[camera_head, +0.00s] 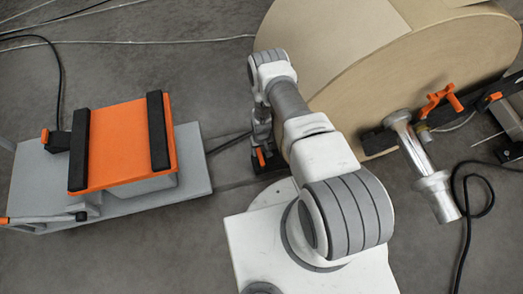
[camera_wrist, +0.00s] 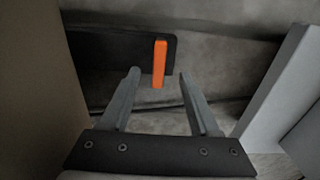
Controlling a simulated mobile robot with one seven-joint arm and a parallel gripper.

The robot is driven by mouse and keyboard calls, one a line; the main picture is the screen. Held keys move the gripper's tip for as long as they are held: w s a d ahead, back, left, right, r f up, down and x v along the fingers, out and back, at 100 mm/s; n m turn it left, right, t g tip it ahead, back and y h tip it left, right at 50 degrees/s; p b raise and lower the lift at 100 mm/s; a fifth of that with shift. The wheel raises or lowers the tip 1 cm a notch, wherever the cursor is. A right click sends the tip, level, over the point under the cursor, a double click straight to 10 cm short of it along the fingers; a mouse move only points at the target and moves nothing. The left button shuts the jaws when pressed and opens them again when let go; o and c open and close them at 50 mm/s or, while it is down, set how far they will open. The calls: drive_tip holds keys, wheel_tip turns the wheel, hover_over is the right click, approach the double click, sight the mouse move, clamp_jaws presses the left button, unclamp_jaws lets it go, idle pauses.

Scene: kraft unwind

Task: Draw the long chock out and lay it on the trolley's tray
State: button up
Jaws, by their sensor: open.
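A black chock (camera_wrist: 110,47) with an upright orange handle (camera_wrist: 159,64) lies on the grey floor ahead in the wrist view. My gripper (camera_wrist: 159,74) is open and empty, with one finger on each side of the handle's line. The handle appears just beyond the fingertips; I cannot tell whether it is between them. In the head view the orange handle (camera_head: 260,157) shows beside the roll's left edge, and my arm hides much of the chock. An orange tray-like top (camera_head: 118,145) with two black bars sits on the grey trolley (camera_head: 196,165) at the left.
A large kraft paper roll (camera_head: 335,50) stands behind my arm. Right of it are a metal shaft (camera_head: 420,165), an orange clamp-like part (camera_head: 440,99) and a black cable (camera_head: 468,215). A pale grey panel (camera_wrist: 285,85) borders the wrist view's right.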

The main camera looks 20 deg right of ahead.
sight(261, 160)
wheel_tip(261, 160, down, 12)
drive_tip(key=b, duration=0.5)
drive_tip(key=shift+r, duration=0.1)
clamp_jaws()
idle(1.3)
